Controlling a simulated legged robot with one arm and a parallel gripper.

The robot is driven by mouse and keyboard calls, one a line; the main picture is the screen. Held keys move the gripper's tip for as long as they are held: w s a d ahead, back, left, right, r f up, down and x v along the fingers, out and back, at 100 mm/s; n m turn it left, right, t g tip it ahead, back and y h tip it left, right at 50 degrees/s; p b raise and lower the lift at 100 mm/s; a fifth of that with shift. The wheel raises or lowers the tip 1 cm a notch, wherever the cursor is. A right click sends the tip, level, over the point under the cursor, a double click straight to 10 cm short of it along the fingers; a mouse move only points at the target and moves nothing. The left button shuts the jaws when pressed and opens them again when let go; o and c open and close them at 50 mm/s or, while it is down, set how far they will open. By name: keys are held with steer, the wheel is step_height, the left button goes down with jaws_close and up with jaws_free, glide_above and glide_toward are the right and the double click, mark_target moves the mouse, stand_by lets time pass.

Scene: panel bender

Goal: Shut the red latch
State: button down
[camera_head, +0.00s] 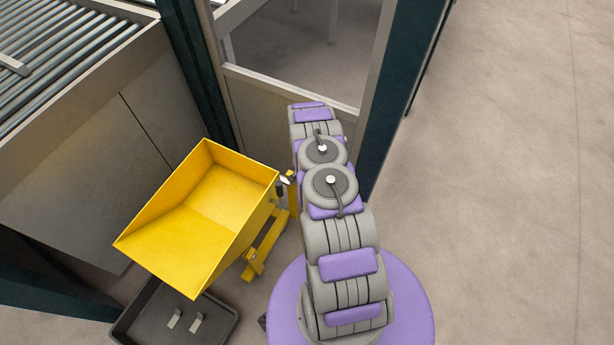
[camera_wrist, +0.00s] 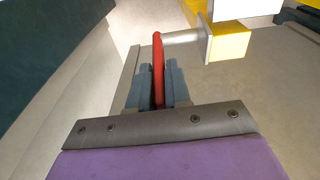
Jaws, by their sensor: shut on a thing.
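The red latch (camera_wrist: 158,60) shows in the wrist view as a narrow upright red bar. My gripper (camera_wrist: 159,85) has its two blue-grey fingers on either side of the bar and is shut on it. A light metal rod (camera_wrist: 184,37) runs from near the top of the latch to a yellow block (camera_wrist: 230,42) on the right. The lower end of the latch is hidden between the fingers. In the head view my arm hides the gripper and the latch.
A yellow tipping bin (camera_head: 200,215) stands left of my arm, close to it. A dark tray (camera_head: 150,325) with small metal pieces lies below the bin. A roller conveyor (camera_head: 70,60) is at the upper left. A dark green post (camera_head: 395,110) stands behind my arm. Floor at right is clear.

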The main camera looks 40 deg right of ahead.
steer(key=shift+s+a, duration=0.2)
steer(key=shift+s, duration=0.05)
stand_by(0.3)
steer(key=c, duration=1.2)
jaws_free()
steer(key=shift+w+a, duration=0.1)
steer(key=shift+o, duration=0.2)
steer(key=shift+r, duration=0.1)
step_height(320, 180, up, 17)
steer(key=a+p, duration=0.2)
steer(key=p, duration=0.5)
steer(key=shift+s, duration=0.4)
